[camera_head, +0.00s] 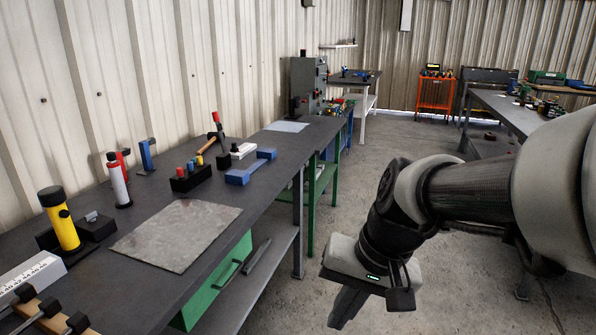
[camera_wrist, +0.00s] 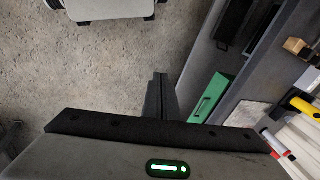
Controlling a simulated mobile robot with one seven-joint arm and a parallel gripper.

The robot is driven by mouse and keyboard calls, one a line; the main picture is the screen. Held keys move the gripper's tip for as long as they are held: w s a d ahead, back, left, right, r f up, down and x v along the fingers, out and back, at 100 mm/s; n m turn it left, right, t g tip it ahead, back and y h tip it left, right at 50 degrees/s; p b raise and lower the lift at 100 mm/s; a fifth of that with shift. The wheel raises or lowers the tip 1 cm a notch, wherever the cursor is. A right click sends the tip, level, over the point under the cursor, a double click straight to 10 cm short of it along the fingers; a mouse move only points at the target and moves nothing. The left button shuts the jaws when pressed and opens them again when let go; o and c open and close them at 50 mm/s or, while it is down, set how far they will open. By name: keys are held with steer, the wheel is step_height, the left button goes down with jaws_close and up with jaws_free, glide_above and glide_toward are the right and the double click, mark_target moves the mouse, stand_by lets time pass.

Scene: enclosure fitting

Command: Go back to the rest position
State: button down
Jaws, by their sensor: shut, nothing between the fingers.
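My gripper (camera_head: 347,308) hangs at the lower middle right of the head view, pointing down over the concrete floor. It is in the open space to the right of the long dark workbench (camera_head: 262,190) and apart from it. In the wrist view my gripper (camera_wrist: 158,84) shows as dark fingers close together, with nothing held. The floor (camera_wrist: 110,75) lies below it, and the green drawer (camera_wrist: 209,97) under the bench is to its right.
The bench carries a metal sheet (camera_head: 177,233), a yellow cylinder (camera_head: 60,220), a red-and-white bottle (camera_head: 118,181) and a blue block (camera_head: 250,168). A second bench (camera_head: 507,108) stands at the right, partly behind my arm. An orange cart (camera_head: 435,95) is at the back. The aisle floor is clear.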

steer(key=s+d+r+n+t+h, duration=0.2)
steer(key=s+d+r+t+h, duration=0.15)
steer(key=s+d+r, duration=0.3)
step_height(320, 180, up, 21)
steer(key=w+p, duration=0.1)
steer(key=p, duration=2)
steer(key=shift+d, duration=0.35)
steer(key=shift+w+y, duration=0.1)
steer(key=shift+y, duration=0.15)
